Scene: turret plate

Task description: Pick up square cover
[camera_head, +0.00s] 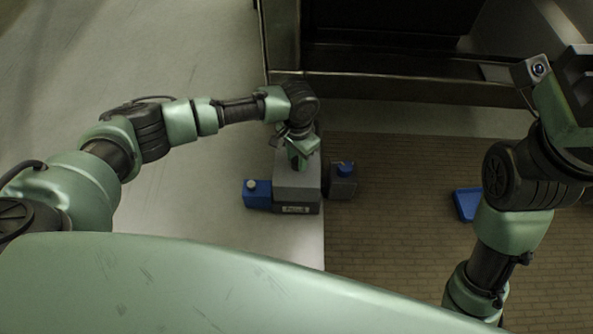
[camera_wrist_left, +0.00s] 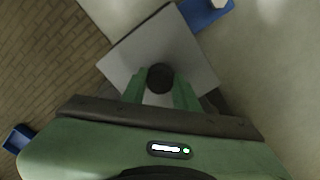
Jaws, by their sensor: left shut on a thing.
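The square cover (camera_wrist_left: 190,45) is a flat light-grey plate with a round black knob (camera_wrist_left: 160,77) in the middle, seen from above in the left wrist view. My left gripper (camera_wrist_left: 160,92) has its green fingers on either side of the knob and is shut on it. In the head view the left gripper (camera_head: 300,158) points down over the top of a grey box (camera_head: 296,195) with a label on its front. The arm hides part of the box top there. I cannot tell whether the cover rests on the box or is raised.
The box stands at a pale surface's edge beside brown brick-patterned floor (camera_head: 400,230). A blue tray (camera_head: 467,204) lies right, near my right arm. A dark metal-framed structure (camera_head: 390,85) stands behind.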

